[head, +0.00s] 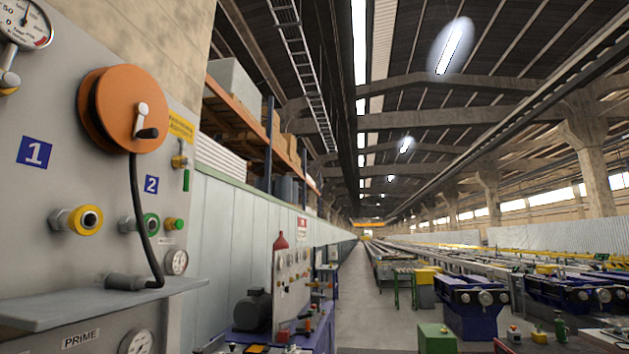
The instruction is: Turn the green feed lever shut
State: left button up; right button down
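A grey panel (50,120) fills the left of the head view. At its right edge is a small brass valve (180,158) with a short green lever (186,181) that hangs straight down below it. The lever is small, and I cannot tell from here whether the valve is open or shut. Below it are a green-ringed port (150,225) and a small green fitting (174,224). Neither of my grippers shows in this view, and nothing touches the lever.
An orange hose reel (128,110) with a crank and a black hose (141,215) stands out left of the lever. A grey shelf (100,303) juts from the panel below. A gauge (176,262) sits under the fittings. An aisle (375,315) runs clear to the right.

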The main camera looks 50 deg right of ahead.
aim_at(187, 161)
jog(key=z, duration=0.8)
